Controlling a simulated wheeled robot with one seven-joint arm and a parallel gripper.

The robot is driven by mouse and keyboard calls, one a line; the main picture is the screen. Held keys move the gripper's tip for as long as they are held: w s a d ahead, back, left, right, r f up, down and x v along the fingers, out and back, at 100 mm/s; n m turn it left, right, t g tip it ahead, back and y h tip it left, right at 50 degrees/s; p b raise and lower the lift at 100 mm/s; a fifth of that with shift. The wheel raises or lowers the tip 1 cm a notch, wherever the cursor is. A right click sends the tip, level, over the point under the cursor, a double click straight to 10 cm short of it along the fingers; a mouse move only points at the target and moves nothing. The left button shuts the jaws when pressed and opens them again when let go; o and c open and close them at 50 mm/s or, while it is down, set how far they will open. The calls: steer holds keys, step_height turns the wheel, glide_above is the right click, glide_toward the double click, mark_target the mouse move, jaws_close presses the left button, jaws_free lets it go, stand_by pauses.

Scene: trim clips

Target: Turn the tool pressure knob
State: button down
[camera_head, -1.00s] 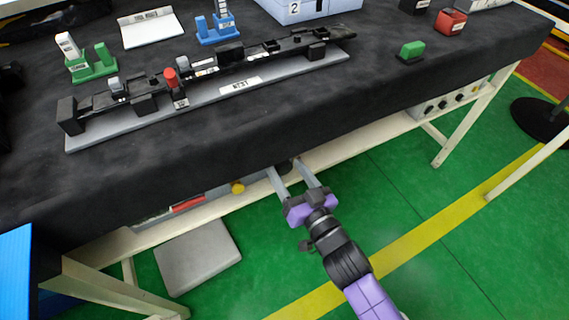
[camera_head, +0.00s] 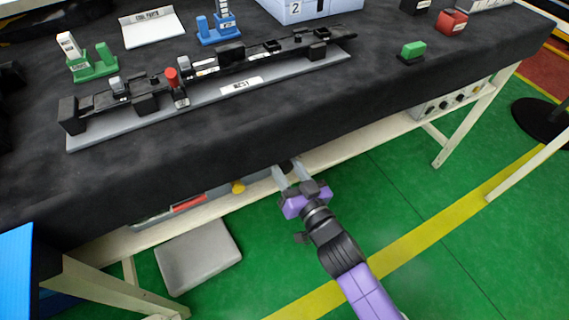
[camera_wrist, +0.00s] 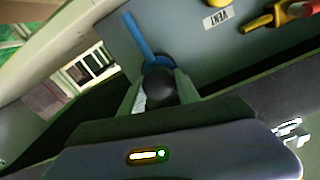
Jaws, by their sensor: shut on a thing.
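A black round knob (camera_wrist: 160,86) sits on a grey panel (camera_wrist: 195,55) under the table. No label for it is readable. My gripper (camera_wrist: 159,90) is shut on the black knob, one finger on each side of it in the wrist view. In the head view, my gripper (camera_head: 289,173) reaches in under the table edge, and the knob is mostly hidden there.
A blue lever (camera_wrist: 138,38) stands just behind the knob. A yellow part with a VENT label (camera_wrist: 217,17) and a red-and-yellow handle (camera_wrist: 262,20) are to the right. The black-covered table (camera_head: 330,115) overhangs my gripper. Green floor (camera_head: 400,190) is open to the right.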

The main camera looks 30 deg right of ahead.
steer(key=shift+n, duration=0.3)
steer(key=n, duration=0.4)
steer(key=shift+a, duration=0.1)
steer(key=n, duration=0.5)
steer(key=shift+a, duration=0.1)
stand_by(0.5)
steer(key=c, duration=0.9)
jaws_free()
